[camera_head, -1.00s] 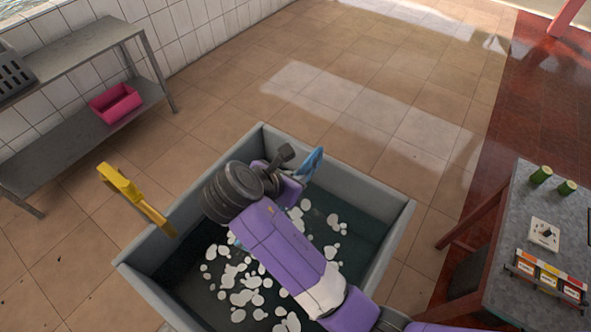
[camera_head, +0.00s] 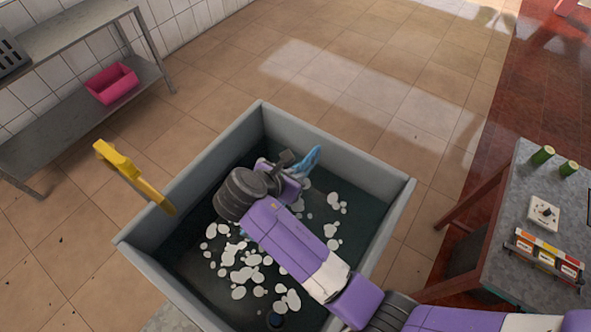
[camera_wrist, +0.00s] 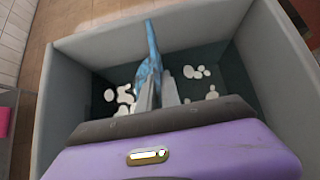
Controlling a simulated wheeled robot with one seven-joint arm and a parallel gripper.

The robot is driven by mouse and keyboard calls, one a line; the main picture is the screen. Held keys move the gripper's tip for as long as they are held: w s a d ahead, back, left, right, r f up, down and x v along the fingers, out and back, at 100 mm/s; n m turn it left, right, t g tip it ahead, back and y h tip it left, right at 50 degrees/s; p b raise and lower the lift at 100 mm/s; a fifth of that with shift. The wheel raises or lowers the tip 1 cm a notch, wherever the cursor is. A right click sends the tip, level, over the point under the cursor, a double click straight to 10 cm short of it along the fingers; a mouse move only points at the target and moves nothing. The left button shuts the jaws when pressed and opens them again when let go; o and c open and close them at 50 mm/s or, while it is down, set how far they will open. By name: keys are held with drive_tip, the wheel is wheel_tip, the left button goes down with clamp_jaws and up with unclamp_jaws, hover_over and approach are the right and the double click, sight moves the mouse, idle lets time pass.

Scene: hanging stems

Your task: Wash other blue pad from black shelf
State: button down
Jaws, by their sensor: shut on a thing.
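My gripper (camera_wrist: 158,92) is shut on the blue pad (camera_wrist: 149,65), which sticks up and out past the fingers. In the head view the blue pad (camera_head: 311,160) shows at the end of my gripper (camera_head: 285,165), inside the grey basin (camera_head: 262,106). The basin holds dark water with white foam patches (camera_head: 243,274). The pad is above the water near the basin's back wall; whether its lower part touches the water is hidden. The black shelf cannot be made out for certain.
A yellow tap (camera_head: 132,174) reaches over the basin's left rim. A metal rack (camera_head: 70,120) with a pink bin (camera_head: 111,84) stands at the left. A grey table (camera_head: 505,235) with green cans (camera_head: 542,155) stands at the right.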

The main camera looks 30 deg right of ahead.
wheel_tip(320, 180, down, 15)
drive_tip(key=b, duration=0.5)
drive_tip(key=shift+b, duration=0.3)
idle(0.4)
idle(0.3)
drive_tip(key=shift+w+d+p, duration=0.35)
drive_tip(key=shift+d+p, duration=0.5)
drive_tip(key=shift+p, duration=0.3)
drive_tip(key=shift+w+d+p, duration=0.35)
drive_tip(key=shift+d+p, duration=0.5)
drive_tip(key=shift+p, duration=0.25)
drive_tip(key=shift+w+d+p, duration=0.35)
drive_tip(key=shift+d+p, duration=0.5)
drive_tip(key=shift+p, duration=0.3)
idle(0.5)
